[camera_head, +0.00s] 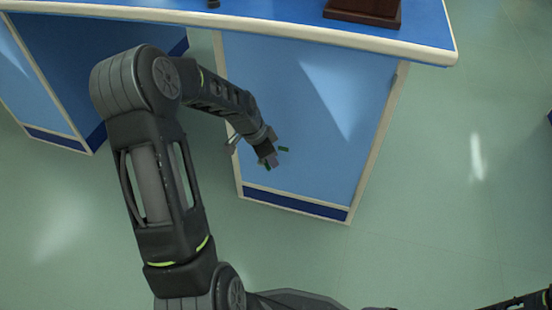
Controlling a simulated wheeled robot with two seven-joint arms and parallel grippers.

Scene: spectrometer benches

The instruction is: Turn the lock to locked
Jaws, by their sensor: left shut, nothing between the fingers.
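My left gripper (275,158) is in front of the blue cabinet door (330,125), towards its lower left. It is shut and empty, with small green marks at its fingers. A small pale metal piece (232,145) shows at the left edge of the cabinet, partly behind my left wrist. I cannot tell whether it is a handle or part of the lock. No lock can be made out clearly, so its position cannot be read. My right gripper is not in view.
The blue benchtop (290,12) with a pale rim overhangs the cabinet. A dark brown box (364,10) stands on it near the back right. Another blue cabinet panel (30,100) is at the left. The green floor (430,200) at the right is clear.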

